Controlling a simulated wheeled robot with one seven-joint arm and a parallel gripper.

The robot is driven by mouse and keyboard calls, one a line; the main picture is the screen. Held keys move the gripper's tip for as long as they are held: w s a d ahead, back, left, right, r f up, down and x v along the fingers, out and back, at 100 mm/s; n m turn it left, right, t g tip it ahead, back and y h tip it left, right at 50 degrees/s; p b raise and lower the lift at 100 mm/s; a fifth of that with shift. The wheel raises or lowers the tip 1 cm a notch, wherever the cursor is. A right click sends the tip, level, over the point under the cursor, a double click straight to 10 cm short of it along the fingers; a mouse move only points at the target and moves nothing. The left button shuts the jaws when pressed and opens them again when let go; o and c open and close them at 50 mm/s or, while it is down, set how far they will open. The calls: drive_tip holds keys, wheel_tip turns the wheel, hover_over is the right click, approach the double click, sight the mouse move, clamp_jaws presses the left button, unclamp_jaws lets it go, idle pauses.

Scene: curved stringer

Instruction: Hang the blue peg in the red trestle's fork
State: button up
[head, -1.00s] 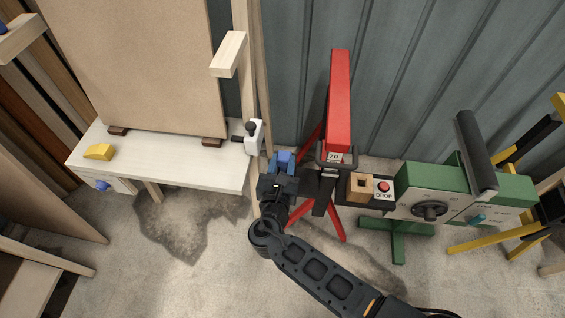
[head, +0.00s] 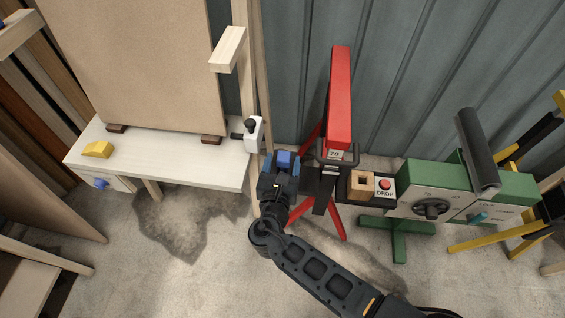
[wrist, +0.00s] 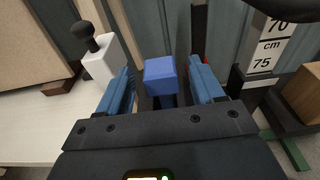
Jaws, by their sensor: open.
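A blue block-shaped piece, which looks like the blue peg (wrist: 161,76), stands between my open jaws in the wrist view. Gaps show on both sides of it, and what bears it from below is hidden. Its top also shows in the head view (head: 285,157). My gripper (head: 279,174) has blue finger pads and is open around the peg; it also fills the lower wrist view (wrist: 163,92). The red trestle (head: 340,100) stands just right of the gripper. A black bracket (head: 352,156) with a "70" plate sits on its near end; I cannot clearly make out the fork.
A wooden block (head: 361,188) with a hole and a red DROP button (head: 385,184) sit right of the trestle. A green machine (head: 455,188) stands farther right. A white bench (head: 180,165) with a white clamp (head: 253,135) is close on the left.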

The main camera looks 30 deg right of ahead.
drive_tip(key=v, duration=0.8)
drive_tip(key=shift+w, duration=0.1)
idle(0.4)
drive_tip(key=s+d+f+m+g+y, duration=0.25)
drive_tip(key=s+m+y, duration=0.2)
drive_tip(key=s, duration=0.55)
drive_tip(key=s+d+f+m+g+y, duration=0.1)
drive_tip(key=s+d+f+m+y, duration=0.15)
drive_tip(key=s+m, duration=0.55)
drive_tip(key=s+r+m+t+y, duration=0.1)
drive_tip(key=s+r+m, duration=0.3)
drive_tip(key=r, duration=0.5)
drive_tip(key=s+r+m+t, duration=0.2)
drive_tip(key=s+r+m, duration=0.3)
drive_tip(key=r+m, duration=0.2)
drive_tip(key=s+d+r+m+t+y, duration=0.1)
drive_tip(key=s+r+m, duration=0.4)
drive_tip(key=r, duration=0.6)
drive_tip(key=shift+s+r+t+y, duration=0.2)
drive_tip(key=shift+r+t+y, duration=0.1)
drive_tip(key=shift+t, duration=0.35)
